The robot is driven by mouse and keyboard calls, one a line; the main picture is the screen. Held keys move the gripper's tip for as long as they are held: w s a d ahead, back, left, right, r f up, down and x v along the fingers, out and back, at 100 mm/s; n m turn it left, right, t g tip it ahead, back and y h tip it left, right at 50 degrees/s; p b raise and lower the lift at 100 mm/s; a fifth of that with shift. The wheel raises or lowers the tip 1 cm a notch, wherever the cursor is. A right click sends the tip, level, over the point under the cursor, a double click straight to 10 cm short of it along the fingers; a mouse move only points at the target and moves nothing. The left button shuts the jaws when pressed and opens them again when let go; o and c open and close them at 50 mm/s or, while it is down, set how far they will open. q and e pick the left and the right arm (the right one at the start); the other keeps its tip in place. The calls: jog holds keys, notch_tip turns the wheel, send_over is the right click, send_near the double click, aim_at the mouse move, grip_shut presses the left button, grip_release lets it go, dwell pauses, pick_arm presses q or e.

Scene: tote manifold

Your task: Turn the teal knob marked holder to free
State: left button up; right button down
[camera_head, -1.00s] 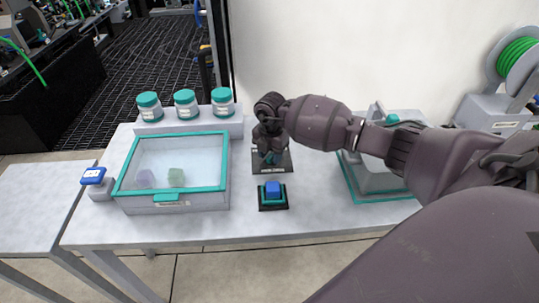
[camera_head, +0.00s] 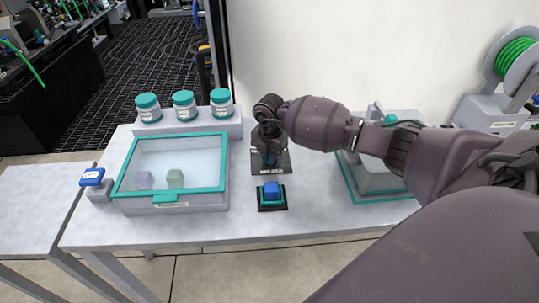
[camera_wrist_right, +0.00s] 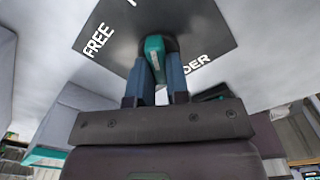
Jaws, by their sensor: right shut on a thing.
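The teal knob (camera_wrist_right: 154,50) stands on a dark plate (camera_wrist_right: 215,25) with white lettering, where "FREE" and part of "HOLDER" can be read in the right wrist view. My right gripper (camera_wrist_right: 155,75) is shut on the knob, with one finger on each side of it. In the head view the plate (camera_head: 281,167) lies on the table, and my right gripper (camera_head: 268,158) comes down on it from above and hides most of the knob. Which mark the knob points at cannot be told for sure. My left gripper is not in view.
A teal-edged fixture (camera_head: 354,184) stands right, partly behind my arm.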

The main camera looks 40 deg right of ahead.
jog(key=n, duration=0.2)
jog(key=shift+d+n, duration=0.1)
jog(key=shift+n, duration=0.3)
jog(key=n, duration=0.4)
jog(key=shift+s+d, duration=0.1)
jog(key=shift+s, duration=0.05)
jog(key=n, duration=0.4)
jog(key=shift+d+n, duration=0.1)
jog(key=shift+n, duration=1.4)
jog(key=c, duration=1.1)
grip_release()
